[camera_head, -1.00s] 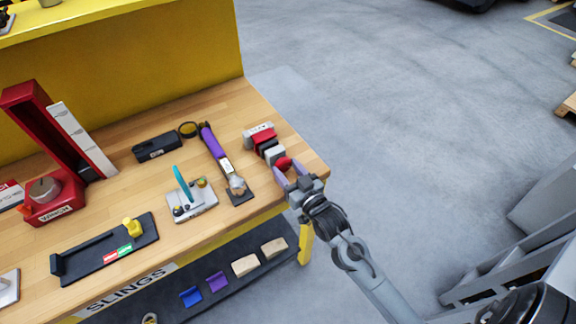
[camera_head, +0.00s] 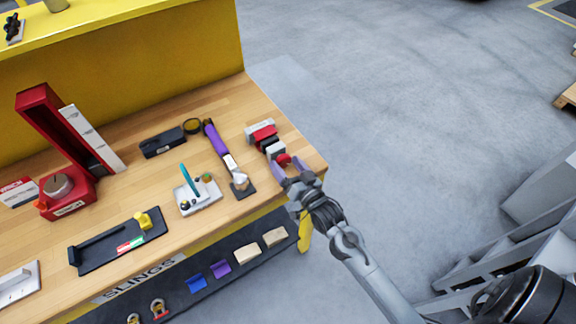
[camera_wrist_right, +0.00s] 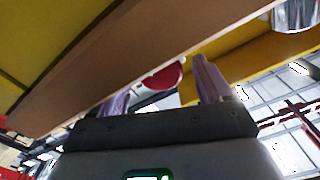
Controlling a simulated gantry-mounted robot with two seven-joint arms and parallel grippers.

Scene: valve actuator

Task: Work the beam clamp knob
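The beam clamp (camera_head: 268,141) lies near the right corner of the wooden bench. It has grey, red and black blocks and a round red knob (camera_head: 284,159) at its near end. My right gripper (camera_head: 288,166) is at the knob, with its purple fingers spread to either side of it. In the right wrist view the red knob (camera_wrist_right: 163,78) shows between the two fingertips (camera_wrist_right: 160,85), with gaps beside it, so the gripper is open. Whether any finger touches the knob is hard to tell. My left gripper is out of view.
A purple-handled tool (camera_head: 222,150) and a small plate with a teal lever (camera_head: 198,195) lie left of the clamp. A red winch (camera_head: 68,195) and a black tray (camera_head: 118,240) are further left. The bench edge is close beside my right gripper; open floor lies right.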

